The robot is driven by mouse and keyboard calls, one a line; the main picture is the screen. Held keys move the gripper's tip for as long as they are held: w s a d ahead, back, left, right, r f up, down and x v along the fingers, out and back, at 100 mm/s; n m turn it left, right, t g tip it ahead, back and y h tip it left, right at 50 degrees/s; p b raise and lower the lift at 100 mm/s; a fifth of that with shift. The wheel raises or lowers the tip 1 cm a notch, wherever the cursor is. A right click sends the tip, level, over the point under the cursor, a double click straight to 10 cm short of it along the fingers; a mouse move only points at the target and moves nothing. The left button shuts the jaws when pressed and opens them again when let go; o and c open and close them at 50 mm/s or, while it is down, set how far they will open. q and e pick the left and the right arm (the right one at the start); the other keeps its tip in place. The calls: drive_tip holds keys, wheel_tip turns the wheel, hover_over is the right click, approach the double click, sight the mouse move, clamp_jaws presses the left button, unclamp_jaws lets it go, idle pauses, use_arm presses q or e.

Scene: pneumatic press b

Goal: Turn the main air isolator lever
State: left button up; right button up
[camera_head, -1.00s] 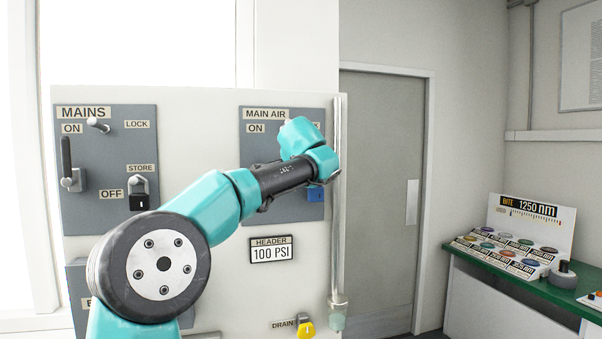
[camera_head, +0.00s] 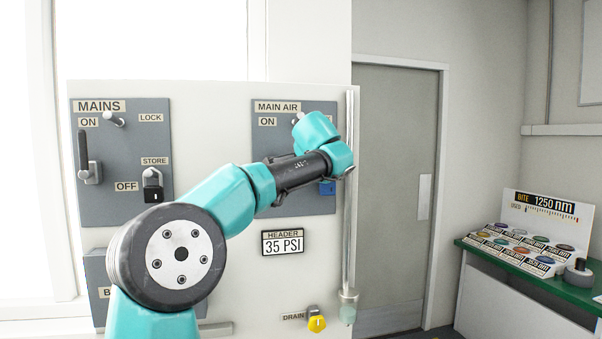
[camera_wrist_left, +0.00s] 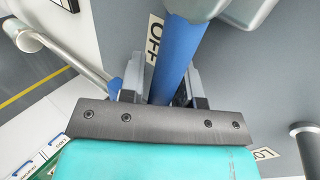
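The grey MAIN AIR panel (camera_head: 262,140) is on the white cabinet front, partly covered by my left arm. In the left wrist view my left gripper (camera_wrist_left: 170,72) has one finger on each side of the blue lever (camera_wrist_left: 182,42). An OFF label (camera_wrist_left: 153,38) lies beside the lever. The fingers look close to it, but firm contact cannot be told. In the head view the lever and my left fingers are hidden behind my arm. The header display (camera_head: 283,242) reads 35 PSI. My right gripper is not in view.
The MAINS panel (camera_head: 105,195) at left has a black lever (camera_head: 84,155) and a black padlock (camera_head: 152,186). A yellow drain knob (camera_head: 317,323) is below. A door and green bench (camera_head: 530,277) are further right.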

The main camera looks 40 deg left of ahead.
use_arm(q)
drive_tip(key=v, duration=1.7)
drive_tip(key=shift+s, duration=0.2)
